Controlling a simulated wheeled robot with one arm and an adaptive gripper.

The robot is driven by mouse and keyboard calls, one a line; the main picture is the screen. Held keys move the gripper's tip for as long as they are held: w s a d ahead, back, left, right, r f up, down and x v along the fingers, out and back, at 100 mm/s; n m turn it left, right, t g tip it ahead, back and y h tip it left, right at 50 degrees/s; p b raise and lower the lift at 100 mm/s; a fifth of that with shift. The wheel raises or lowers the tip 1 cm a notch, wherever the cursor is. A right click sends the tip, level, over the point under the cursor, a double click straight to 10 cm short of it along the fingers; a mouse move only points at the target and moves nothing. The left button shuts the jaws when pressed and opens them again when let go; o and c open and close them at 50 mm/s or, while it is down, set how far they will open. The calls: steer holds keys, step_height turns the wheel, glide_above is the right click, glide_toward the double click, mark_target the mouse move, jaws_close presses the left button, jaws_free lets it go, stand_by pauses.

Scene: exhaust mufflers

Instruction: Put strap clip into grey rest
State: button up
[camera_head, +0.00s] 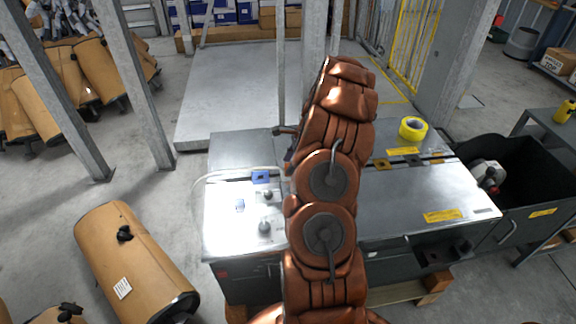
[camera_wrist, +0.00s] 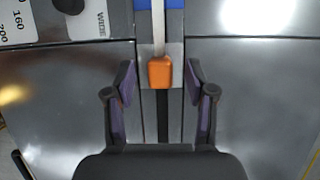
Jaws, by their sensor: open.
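My gripper (camera_wrist: 160,78) is open in the wrist view, its dark, purple-lined fingers apart on either side of an orange block. This orange block (camera_wrist: 160,73) has a pale strip (camera_wrist: 158,30) running up from it and a dark strip below it. It may be the strap clip, but I cannot tell for sure. Neither finger visibly touches it. A lighter grey patch (camera_wrist: 176,60) lies around the block and may be the grey rest, with blue parts above it. In the head view, my arm hides the gripper tips and the orange block.
The metal bench top (camera_head: 405,200) carries a yellow tape roll (camera_head: 413,128) at the right. A black bin (camera_head: 540,180) stands to the right, and a tan muffler (camera_head: 130,260) lies at lower left.

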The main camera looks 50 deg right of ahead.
steer(key=v, duration=1)
steer(key=shift+r, duration=0.15)
steer(key=shift+s+d, duration=0.1)
